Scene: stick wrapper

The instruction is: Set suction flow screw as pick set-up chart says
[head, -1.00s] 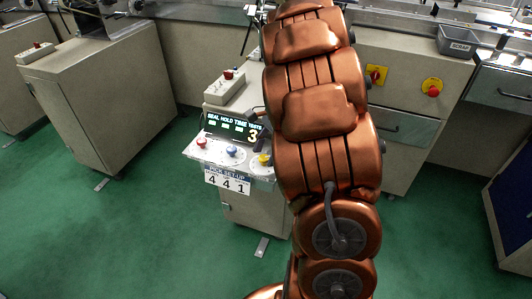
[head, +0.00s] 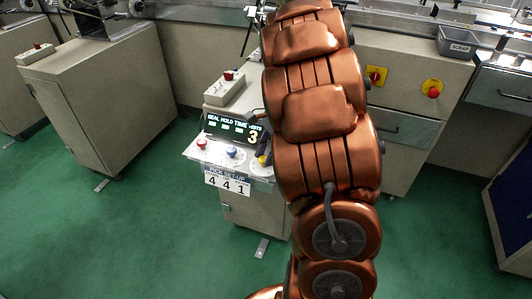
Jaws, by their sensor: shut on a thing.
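The pick set-up chart (head: 228,183) is a white card on the front of a small grey control stand, and it reads 4 4 1. Above it a panel carries a red knob (head: 201,144), a blue knob (head: 232,152) and a yellow knob (head: 262,160). Labels on the knobs are too small to read. A dark display (head: 232,130) behind them shows green text, SEAL HOLD TIME, and a large 3. My gripper (head: 264,151) shows only as a small dark part at the yellow knob, shut on it; my copper arm hides the rest.
A box with a red button (head: 228,77) stands behind the display. Grey cabinets (head: 110,100) stand at left and behind. Red stop buttons (head: 432,91) and a scrap bin (head: 458,42) are at right. Green floor (head: 130,235) is open in front.

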